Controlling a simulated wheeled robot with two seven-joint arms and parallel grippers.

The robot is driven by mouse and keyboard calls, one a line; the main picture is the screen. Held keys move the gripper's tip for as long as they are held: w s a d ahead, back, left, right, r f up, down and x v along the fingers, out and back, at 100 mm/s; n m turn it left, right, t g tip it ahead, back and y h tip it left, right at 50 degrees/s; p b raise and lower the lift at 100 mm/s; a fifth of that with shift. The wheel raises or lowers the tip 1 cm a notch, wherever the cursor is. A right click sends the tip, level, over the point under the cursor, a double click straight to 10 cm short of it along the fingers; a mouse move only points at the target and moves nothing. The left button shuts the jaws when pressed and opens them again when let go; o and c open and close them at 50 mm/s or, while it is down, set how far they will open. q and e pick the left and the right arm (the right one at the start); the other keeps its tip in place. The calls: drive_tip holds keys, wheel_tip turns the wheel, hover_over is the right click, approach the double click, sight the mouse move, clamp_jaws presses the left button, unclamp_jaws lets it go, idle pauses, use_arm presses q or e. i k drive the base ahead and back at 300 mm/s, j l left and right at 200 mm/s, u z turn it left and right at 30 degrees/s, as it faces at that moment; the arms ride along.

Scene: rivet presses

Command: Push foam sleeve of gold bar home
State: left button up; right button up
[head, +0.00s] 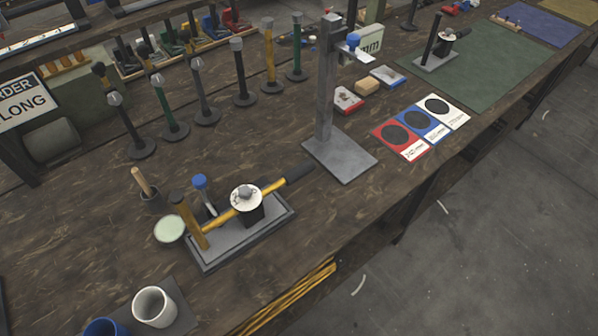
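The gold bar (271,189) lies across the near rivet press (238,244), passing by the black block under a round white dial (246,197). A black foam sleeve (299,173) sits on the bar's upper right end. I cannot tell how far the sleeve covers the bar. The bar's lower left end is beside a short, thick gold-brown post (188,220) on the press base. Neither of my grippers shows in the head view.
A grey column stand (326,95) rises just behind and right of the sleeve. Several upright rods on black bases, one of them gold (269,52), stand at the back. Red, blue and white cards (401,139) lie to the right. Mugs (154,305) stand in front.

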sight(308, 166)
drive_tip(key=k+l, duration=0.15)
drive_tip(key=l, duration=0.25)
drive_tip(key=k+l, duration=0.15)
drive_tip(key=l, duration=0.25)
drive_tip(key=k+l+u, duration=0.1)
drive_tip(key=l, duration=0.25)
drive_tip(key=k+l, duration=0.2)
drive_tip(key=l, duration=0.2)
drive_tip(key=k+l, duration=0.15)
drive_tip(key=l, duration=0.2)
drive_tip(key=k+l+u, duration=0.1)
drive_tip(key=l, duration=0.3)
drive_tip(key=k, duration=0.1)
